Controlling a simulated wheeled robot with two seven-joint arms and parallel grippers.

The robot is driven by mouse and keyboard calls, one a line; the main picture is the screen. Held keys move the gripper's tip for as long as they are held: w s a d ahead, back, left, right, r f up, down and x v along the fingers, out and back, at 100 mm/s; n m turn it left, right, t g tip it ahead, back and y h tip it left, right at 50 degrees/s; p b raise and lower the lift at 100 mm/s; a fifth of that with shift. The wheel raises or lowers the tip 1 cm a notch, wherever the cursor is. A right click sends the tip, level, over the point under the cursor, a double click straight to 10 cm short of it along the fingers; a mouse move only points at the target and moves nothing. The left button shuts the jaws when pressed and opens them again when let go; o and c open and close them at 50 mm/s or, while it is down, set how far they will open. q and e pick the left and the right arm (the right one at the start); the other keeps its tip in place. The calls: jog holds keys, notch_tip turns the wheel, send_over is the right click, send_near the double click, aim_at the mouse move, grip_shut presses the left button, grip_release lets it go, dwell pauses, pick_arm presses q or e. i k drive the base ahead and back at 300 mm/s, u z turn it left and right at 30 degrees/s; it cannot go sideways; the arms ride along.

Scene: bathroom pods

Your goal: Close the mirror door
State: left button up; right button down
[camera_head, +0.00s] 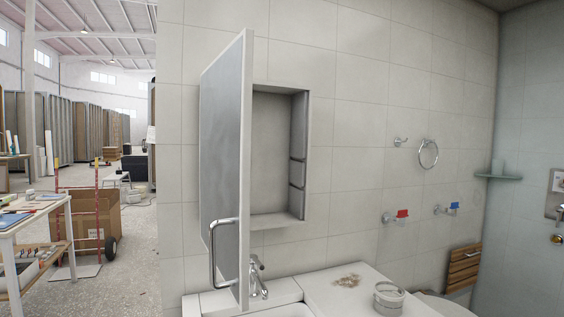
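The mirror door (222,150) stands wide open, swung out from the left side of a recessed wall cabinet (273,150). Its grey face is turned to the left and its pale edge points toward me. A metal bar handle (212,258) is fixed low on the door near its free edge. The cabinet inside looks empty, with small side shelves on its right. Neither of my grippers is in view.
A sink (285,311) with a faucet (258,278) lies below the cabinet. A white counter (340,296) with a round container (388,298) is to the right. Wall hooks and a towel ring (428,154) are farther right. A white table (40,225) stands at far left.

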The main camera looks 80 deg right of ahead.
aim_at(226, 88)
jog(key=z, duration=1.9)
